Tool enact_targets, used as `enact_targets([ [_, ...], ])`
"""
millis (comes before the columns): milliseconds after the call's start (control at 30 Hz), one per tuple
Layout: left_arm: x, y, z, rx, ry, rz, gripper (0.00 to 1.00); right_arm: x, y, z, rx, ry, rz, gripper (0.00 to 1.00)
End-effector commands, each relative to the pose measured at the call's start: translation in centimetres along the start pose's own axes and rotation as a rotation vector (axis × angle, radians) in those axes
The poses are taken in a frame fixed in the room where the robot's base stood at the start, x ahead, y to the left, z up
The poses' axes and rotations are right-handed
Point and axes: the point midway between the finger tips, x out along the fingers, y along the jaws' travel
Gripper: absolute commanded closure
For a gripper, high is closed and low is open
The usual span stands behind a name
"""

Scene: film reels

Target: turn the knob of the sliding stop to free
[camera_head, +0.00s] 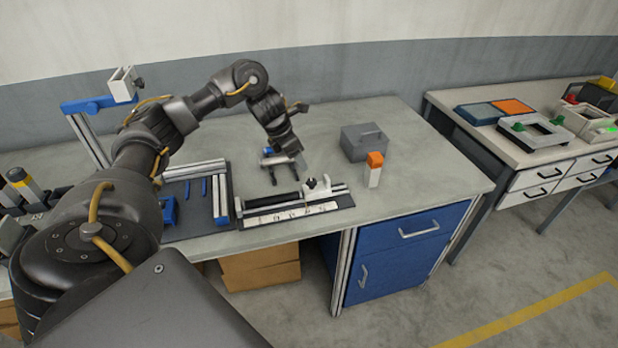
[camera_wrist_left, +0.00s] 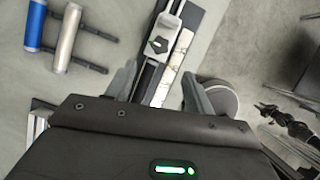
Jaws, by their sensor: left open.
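The sliding stop (camera_head: 322,190) is a small pale block on a metal rail, right of the middle of a flat fixture (camera_head: 292,210) on the bench. Its small dark knob (camera_head: 311,183) shows on top. In the left wrist view the knob (camera_wrist_left: 157,46) lies just beyond my fingertips, with a pale pointed part beside it. My left gripper (camera_head: 284,170) is above the rail, to the left of the stop. Its fingers (camera_wrist_left: 158,88) are apart with nothing held between them, and they are clear of the knob.
A grey box (camera_head: 366,143) and an orange-capped white bottle (camera_head: 375,170) stand right of the fixture. A dark mat with a metal frame and blue tools (camera_head: 197,188) lies to the left. A side table (camera_head: 530,143) with trays stands far right. The bench's right part is bare.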

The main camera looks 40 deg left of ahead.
Motion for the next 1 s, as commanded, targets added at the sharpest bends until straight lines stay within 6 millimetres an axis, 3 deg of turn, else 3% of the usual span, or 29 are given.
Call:
enact_targets([
  [300,5.6,-0.2,-0.2,-0.005,0.003,-0.005,0.47,0.9,0.1,0.1,-0.001,-0.001,0.001,0.64],
  [533,8.9,-0.1,0.0,-0.005,0.002,-0.003,0.47,-0.2,0.2,0.1,-0.002,-0.002,0.002,0.64],
  [733,10.3,0.0,0.0,-0.003,0.000,0.001,0.47,-0.4,0.3,0.1,-0.003,-0.002,0.004,0.64],
  [1000,10.5,0.0,0.0,-0.002,-0.001,0.001,0.47,-0.4,0.3,0.1,-0.003,-0.002,0.004,0.64],
])
